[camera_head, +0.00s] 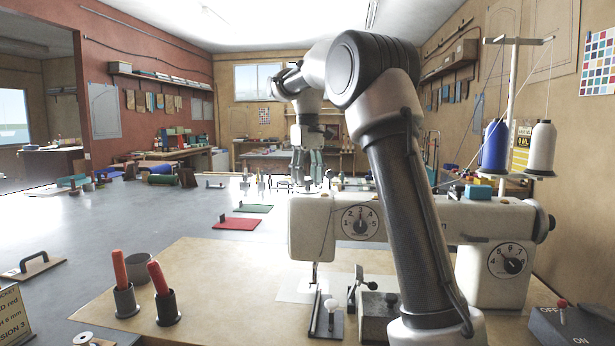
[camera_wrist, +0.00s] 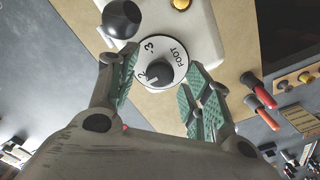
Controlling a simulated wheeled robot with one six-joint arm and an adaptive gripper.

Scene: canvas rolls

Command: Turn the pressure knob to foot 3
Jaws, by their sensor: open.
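The pressure knob (camera_wrist: 160,74) is a dark round knob on a white dial disc (camera_wrist: 152,48) marked FOOT, with a 3 and what looks like a 2 legible. It sits on the pale sewing machine head (camera_wrist: 200,30). My gripper (camera_wrist: 162,64) is open, with one green-padded finger on each side of the dial. I cannot tell whether either pad touches the knob, nor exactly where its pointer stands. In the head view my gripper (camera_head: 308,180) points down just above the machine's left end (camera_head: 310,228); the knob is not clearly visible there.
A black ball (camera_wrist: 121,18) stands close to the dial's upper left, and a yellow button (camera_wrist: 180,4) lies above it. Front dials (camera_head: 360,222) and (camera_head: 507,260) face the head camera. Thread spools (camera_head: 495,147) stand at right. Red-handled tools (camera_head: 158,278) stand on the board.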

